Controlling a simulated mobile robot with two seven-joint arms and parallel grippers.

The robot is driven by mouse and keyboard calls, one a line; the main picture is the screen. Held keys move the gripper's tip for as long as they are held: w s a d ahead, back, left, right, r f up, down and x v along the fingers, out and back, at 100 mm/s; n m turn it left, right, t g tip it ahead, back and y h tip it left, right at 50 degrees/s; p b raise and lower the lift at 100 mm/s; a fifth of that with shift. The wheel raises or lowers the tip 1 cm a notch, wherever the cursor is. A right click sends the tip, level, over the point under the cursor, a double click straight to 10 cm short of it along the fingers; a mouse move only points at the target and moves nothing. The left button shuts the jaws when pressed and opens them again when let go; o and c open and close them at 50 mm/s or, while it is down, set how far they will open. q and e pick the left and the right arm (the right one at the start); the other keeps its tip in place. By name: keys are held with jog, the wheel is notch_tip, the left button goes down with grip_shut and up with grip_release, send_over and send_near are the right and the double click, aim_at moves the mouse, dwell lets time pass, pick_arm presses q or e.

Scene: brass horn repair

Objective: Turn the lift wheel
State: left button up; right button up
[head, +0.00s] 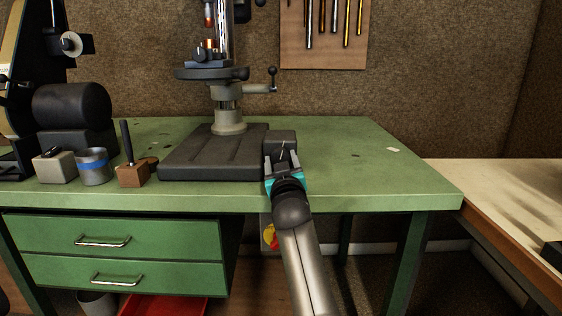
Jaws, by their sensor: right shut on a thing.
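A drill press stands on the green workbench, with a round dark table (210,74) on a grey column (229,118). A crank arm (258,89) with a black knob (272,71) sticks out to the right of the column. No other part that reads clearly as a lift wheel shows. My right gripper (281,143) is at the right end of the press's dark base (213,157), below the crank and apart from it in the picture. My left gripper is not in view.
A grey block (54,166), a blue-banded cup (93,168) and a wooden block with a dark handle (134,174) stand left of the base. The bench's right part (390,175) is mostly clear. Tools hang on a board (323,56) behind.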

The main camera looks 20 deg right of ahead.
jog(key=shift+f, duration=0.1)
jog(key=o, duration=1.1)
